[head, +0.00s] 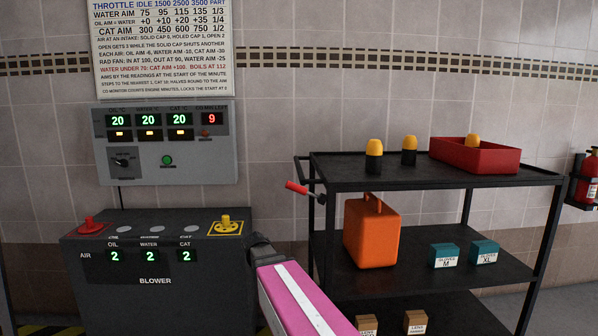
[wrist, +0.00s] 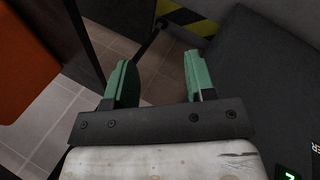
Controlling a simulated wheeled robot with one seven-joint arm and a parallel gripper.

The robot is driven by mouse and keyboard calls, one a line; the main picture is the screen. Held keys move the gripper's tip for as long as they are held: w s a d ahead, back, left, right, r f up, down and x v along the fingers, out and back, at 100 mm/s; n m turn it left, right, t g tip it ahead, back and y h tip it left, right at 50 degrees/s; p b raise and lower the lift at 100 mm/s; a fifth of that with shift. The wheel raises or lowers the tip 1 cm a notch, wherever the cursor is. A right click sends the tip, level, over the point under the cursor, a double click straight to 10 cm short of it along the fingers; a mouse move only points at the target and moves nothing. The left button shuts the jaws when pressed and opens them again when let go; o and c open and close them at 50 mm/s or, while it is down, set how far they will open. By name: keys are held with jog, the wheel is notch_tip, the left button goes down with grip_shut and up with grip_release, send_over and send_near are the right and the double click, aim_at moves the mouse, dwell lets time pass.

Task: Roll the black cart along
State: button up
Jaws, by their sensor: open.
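The black cart (head: 440,178) stands on the right in the head view, with a flat top, shelves below and a lever with a red grip (head: 297,187) at its left end. My pink and white arm reaches up between the cart and the blower box, left of the cart's left posts. My gripper (wrist: 158,82) shows in the wrist view with two green fingers wide apart and nothing between them but floor beyond. A dark upright, which looks like a cart post (wrist: 86,40), is left of the fingers. The lever's grip is not seen in the wrist view.
An orange can (head: 372,234), teal boxes (head: 463,253) and a red tray (head: 478,158) ride on the cart. Yellow-topped black caps (head: 409,152) stand on top. The blower box (head: 155,262) is close on the left. A fire extinguisher (head: 590,180) hangs at far right.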

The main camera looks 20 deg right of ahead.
jog(key=w+d+r+t+h, duration=0.1)
jog(key=w+d+r+h, duration=0.15)
jog(key=w+r, duration=0.55)
jog(key=w+d+r+h, duration=0.25)
jog(key=w+r, duration=0.25)
jog(key=r, duration=0.6)
jog(key=m+h, duration=0.1)
jog(key=h, duration=0.4)
send_near(300, 170)
jog(key=w+d+f, duration=0.1)
jog(key=w, duration=0.5)
jog(key=x, duration=1)
jog(key=shift+s+d+f, duration=0.15)
jog(key=shift+s+d, duration=0.15)
jog(key=shift+d, duration=0.1)
grip_shut()
